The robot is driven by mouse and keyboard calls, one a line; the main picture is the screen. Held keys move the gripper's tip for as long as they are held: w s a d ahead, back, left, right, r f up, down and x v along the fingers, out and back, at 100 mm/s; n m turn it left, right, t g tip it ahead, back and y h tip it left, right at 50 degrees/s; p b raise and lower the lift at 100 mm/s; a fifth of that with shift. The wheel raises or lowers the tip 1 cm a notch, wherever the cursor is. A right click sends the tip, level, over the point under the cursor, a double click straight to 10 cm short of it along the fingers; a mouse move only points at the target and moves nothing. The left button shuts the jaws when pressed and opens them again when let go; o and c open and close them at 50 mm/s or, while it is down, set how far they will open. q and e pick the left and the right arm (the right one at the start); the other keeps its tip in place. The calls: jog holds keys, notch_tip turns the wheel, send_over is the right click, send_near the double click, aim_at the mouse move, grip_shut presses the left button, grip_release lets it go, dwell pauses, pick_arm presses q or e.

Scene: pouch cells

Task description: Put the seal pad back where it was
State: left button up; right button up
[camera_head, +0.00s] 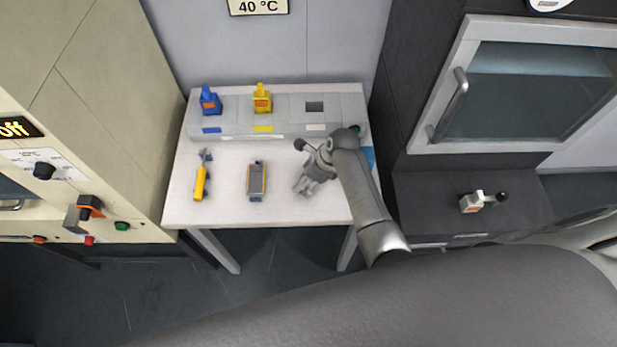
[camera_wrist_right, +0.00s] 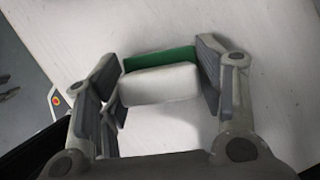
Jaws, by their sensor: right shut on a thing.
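My right gripper (camera_head: 308,186) is low over the front right of the white table, and its wrist hides part of the table behind it. In the wrist view, the right gripper (camera_wrist_right: 160,85) is shut on a small white block with a green strip along its far side, which looks like the seal pad (camera_wrist_right: 158,84). The pad sits between the two fingers, close to the white tabletop; whether it touches the table I cannot tell. In the head view the gripper hides the pad. My left gripper is not in view.
A grey rack (camera_head: 235,120) at the table's back holds a blue piece (camera_head: 210,100) and a yellow piece (camera_head: 262,98), beside an empty square opening (camera_head: 315,106). A yellow tool (camera_head: 200,182) and a grey-yellow device (camera_head: 256,181) lie left. A white dark-handled piece (camera_head: 472,202) is on the right counter.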

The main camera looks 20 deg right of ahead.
jog(key=o, duration=0.8)
jog(key=shift+c, duration=0.2)
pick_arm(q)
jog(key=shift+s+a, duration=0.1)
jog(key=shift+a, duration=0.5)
pick_arm(e)
jog(key=shift+o, duration=0.7)
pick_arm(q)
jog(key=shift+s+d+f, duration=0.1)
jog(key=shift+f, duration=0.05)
pick_arm(e)
jog(key=v, duration=1.2)
